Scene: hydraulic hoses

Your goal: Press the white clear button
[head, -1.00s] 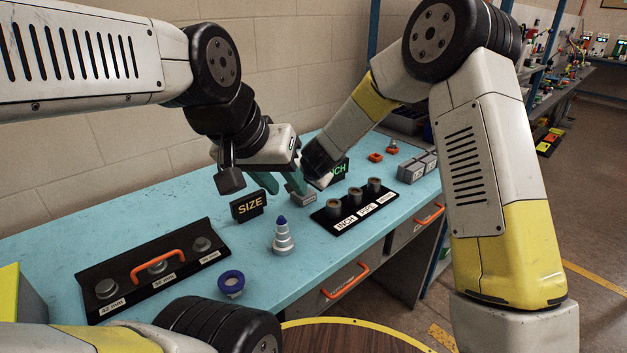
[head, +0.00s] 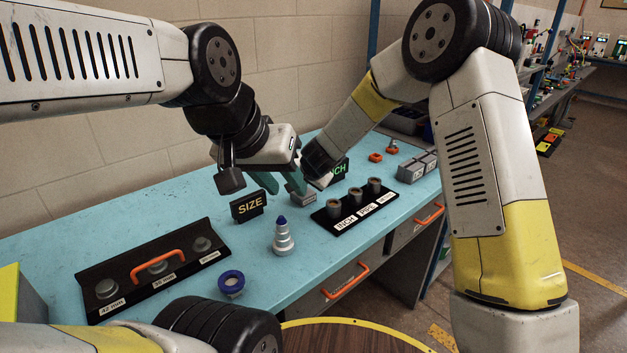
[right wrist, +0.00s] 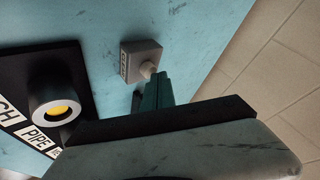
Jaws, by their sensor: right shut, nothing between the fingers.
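The clear button (right wrist: 147,69) is a small pale knob on a grey box (right wrist: 134,58) with a label, seen in the right wrist view. In the head view the grey box (head: 304,199) is partly covered by the grippers and its button is hidden. My right gripper (right wrist: 156,88) is shut and empty, with its green fingers right at the button; I cannot tell whether they touch it or whether it is pressed. In the head view its fingers are mostly hidden. My left gripper (head: 281,184) is open and empty, its green fingers apart just left of the box.
A black rack with several grey sockets (head: 354,205) stands right of the box. A SIZE sign (head: 249,205), a grey fitting with a blue tip (head: 283,238), a blue ring (head: 231,281) and a black tray with an orange handle (head: 157,265) are on the blue table (head: 200,237).

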